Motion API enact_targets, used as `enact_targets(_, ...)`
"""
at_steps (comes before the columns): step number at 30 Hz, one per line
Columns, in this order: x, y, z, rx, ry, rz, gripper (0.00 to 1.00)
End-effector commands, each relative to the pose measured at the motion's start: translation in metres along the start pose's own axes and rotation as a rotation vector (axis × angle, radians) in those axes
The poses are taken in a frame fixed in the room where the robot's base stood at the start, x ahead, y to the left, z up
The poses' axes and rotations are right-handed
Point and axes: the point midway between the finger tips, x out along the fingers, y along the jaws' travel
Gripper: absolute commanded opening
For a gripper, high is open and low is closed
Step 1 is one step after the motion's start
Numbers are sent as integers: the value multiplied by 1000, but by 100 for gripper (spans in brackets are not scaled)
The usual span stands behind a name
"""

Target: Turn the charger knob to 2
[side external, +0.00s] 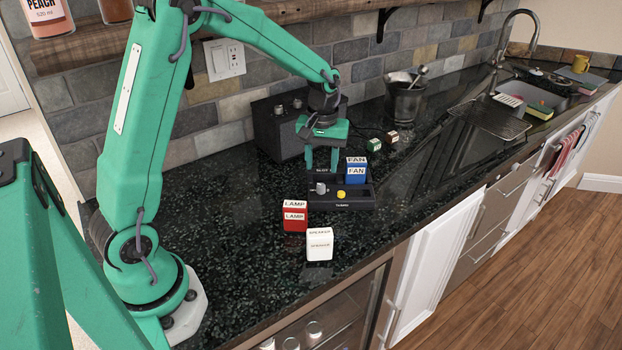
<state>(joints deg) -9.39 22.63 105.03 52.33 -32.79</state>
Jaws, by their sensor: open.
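The black charger (358,204) lies on the dark speckled counter near the middle of the side external view. A grey knob (321,188) stands on its left part, and a yellow button (340,194) is to the right of the knob. I cannot read which number the knob points at. A blue block marked FAN (356,172) stands upright at the charger's back right; whether it sits in a slot is unclear. My gripper (322,165) is open, pointing down above and behind the knob, with nothing seen between its fingers.
A red LAMP block (295,216) and a white SPEAKER block (319,245) stand in front of the charger. A black box (278,128) is behind my gripper by the tiled wall. Small green (374,145) and brown (392,137) cubes and a metal bucket (404,103) are behind right.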

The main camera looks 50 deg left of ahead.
Motion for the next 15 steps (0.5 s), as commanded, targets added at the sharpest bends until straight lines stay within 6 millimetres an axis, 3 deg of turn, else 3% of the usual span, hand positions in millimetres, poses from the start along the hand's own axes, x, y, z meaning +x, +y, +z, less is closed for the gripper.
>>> enact_targets(15,58,0,1,1,-2,-1,43)
